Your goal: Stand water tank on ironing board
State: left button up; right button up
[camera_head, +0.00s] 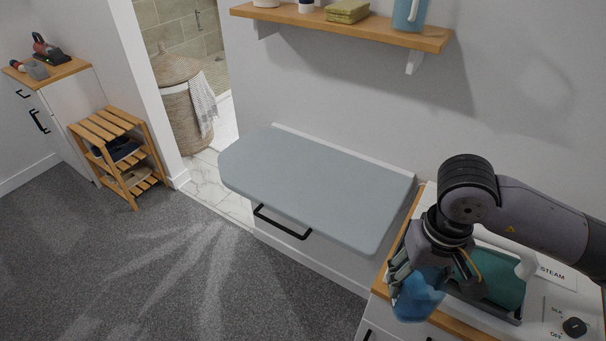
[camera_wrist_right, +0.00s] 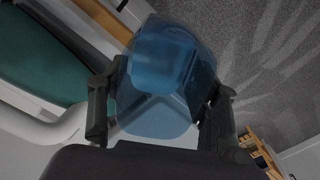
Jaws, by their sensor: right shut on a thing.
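The water tank (camera_head: 417,296) is a translucent blue container. My right gripper (camera_head: 414,275) is shut on it and holds it by the front edge of the cabinet at the lower right. In the right wrist view the tank (camera_wrist_right: 165,62) sits between the two fingers (camera_wrist_right: 158,108). The ironing board (camera_head: 310,182) is a bare grey-blue board folded out from the wall, left of the gripper. In the right wrist view a pale blue-grey patch behind the tank may be the board or part of the tank; I cannot tell which. My left gripper is not in view.
A green and white steam unit (camera_head: 500,281) stands on the wood-topped cabinet beside my right gripper. A wall shelf (camera_head: 345,28) holds several items above the board. A slatted shoe rack (camera_head: 104,123) stands at the left. Carpet in front of the board is clear.

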aim_at(324, 196)
jog(key=i+j, duration=0.15)
jog(key=j, duration=0.2)
jog(key=i+j, duration=0.15)
jog(key=j, duration=0.2)
jog(key=i+j, duration=0.15)
jog(key=j, duration=0.15)
jog(key=i+j, duration=0.15)
jog(key=j, duration=0.2)
